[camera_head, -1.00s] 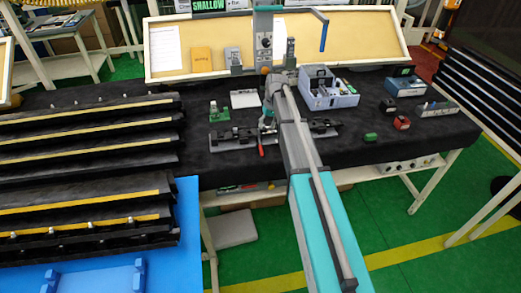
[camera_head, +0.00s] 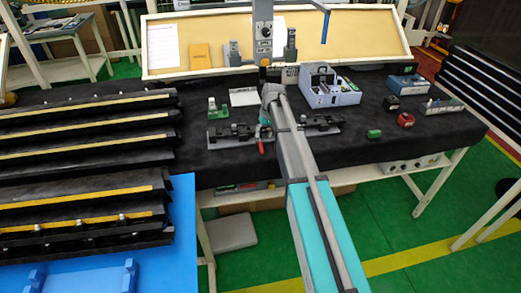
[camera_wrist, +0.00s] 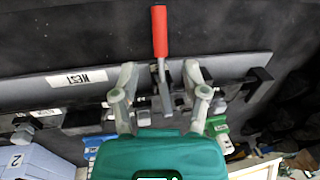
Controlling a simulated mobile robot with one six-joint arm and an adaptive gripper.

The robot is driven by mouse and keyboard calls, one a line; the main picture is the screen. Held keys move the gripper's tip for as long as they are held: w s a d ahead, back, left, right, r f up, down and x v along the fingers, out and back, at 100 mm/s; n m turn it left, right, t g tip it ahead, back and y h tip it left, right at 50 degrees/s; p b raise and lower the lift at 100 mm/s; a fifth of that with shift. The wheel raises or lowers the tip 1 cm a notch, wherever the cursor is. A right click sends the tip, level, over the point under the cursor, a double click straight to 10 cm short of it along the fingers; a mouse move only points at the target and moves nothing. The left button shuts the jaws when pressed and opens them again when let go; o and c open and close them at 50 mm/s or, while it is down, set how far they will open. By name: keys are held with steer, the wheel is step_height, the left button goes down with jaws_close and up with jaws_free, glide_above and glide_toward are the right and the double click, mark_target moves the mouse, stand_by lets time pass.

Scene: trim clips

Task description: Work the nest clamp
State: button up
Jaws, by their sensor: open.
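The nest clamp's lever has a red handle (camera_wrist: 160,32), which points away from my gripper in the wrist view; it also shows as a small red tip in the head view (camera_head: 261,147). The lever's grey metal arm runs down from the handle to the dark fixture rail (camera_wrist: 215,70) with the "NEST" label (camera_wrist: 78,78). My gripper (camera_wrist: 161,72) is open, one finger on each side of the lever's metal arm, with gaps on both sides. The red handle lies beyond the fingertips. In the head view my arm hides most of the gripper and part of the fixture (camera_head: 232,133).
A grey-blue parts box (camera_head: 332,92) stands behind and right of the fixture. A green-based device (camera_head: 218,110) stands at left. Red (camera_head: 405,119) and green (camera_head: 374,134) items lie at right. A post (camera_head: 263,35) rises behind.

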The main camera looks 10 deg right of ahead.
mark_target(261, 145)
steer(key=shift+a+f+b, duration=0.2)
steer(key=shift+f+b, duration=0.75)
steer(key=shift+f, duration=0.1)
steer(key=shift+a+f+b, duration=0.2)
steer(key=shift+f+b, duration=0.75)
steer(key=shift+f, duration=0.1)
steer(key=shift+a+f+b, duration=0.2)
steer(key=shift+f+b, duration=0.75)
steer(key=shift+f, duration=0.1)
steer(key=shift+c, duration=0.2)
jaws_close()
